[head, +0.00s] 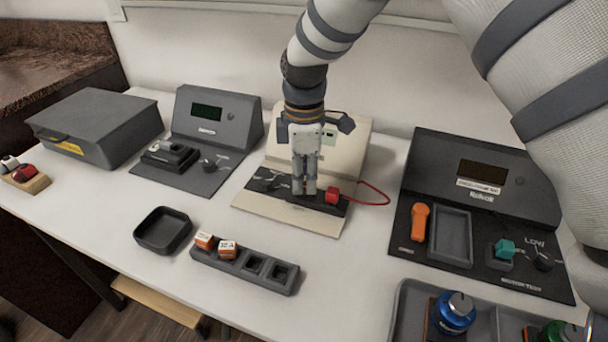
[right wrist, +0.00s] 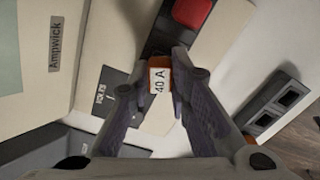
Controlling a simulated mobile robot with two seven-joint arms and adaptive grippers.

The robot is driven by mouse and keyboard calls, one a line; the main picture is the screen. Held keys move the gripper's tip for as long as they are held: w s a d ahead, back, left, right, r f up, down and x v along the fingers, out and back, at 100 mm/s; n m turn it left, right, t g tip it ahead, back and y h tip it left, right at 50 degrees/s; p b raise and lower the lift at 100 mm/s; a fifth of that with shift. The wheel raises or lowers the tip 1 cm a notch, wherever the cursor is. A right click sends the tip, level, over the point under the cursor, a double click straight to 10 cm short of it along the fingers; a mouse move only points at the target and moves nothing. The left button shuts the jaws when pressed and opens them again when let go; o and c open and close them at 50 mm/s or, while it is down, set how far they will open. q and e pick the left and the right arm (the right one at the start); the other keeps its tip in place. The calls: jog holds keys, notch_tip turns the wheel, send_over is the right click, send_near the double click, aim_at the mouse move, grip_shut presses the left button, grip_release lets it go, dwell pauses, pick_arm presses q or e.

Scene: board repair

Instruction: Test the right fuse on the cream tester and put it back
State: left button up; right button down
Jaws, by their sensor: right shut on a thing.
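The cream tester (head: 285,212) stands in the middle of the table, with a dark strip, a red block (head: 332,194) and a red wire on its base. My right gripper (head: 304,190) points down over this strip. In the right wrist view it is shut on an orange fuse (right wrist: 158,80) with a white top marked 40 A. The fuse is at the dark strip beside the red block (right wrist: 192,12); whether it is seated or just above is hidden. The dark fuse rack (head: 270,286) holds two orange-and-white fuses (head: 227,249) at its left; its two right slots are empty. My left gripper is out of view.
A small empty dark tray (head: 163,231) lies left of the rack. Grey testers stand at left (head: 209,130) and right (head: 484,215). A grey case (head: 92,125) is far left. A tray with blue and green knobs (head: 455,311) is front right.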

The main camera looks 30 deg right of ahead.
jog(key=shift+f, duration=0.6)
dwell(0.7)
jog(key=c, duration=1.1)
grip_release()
jog(key=shift+r, duration=0.1)
jog(key=shift+r+p, duration=0.7)
jog(key=shift+r, duration=2)
jog(key=shift+r+p, duration=0.3)
jog(key=shift+r, duration=1.5)
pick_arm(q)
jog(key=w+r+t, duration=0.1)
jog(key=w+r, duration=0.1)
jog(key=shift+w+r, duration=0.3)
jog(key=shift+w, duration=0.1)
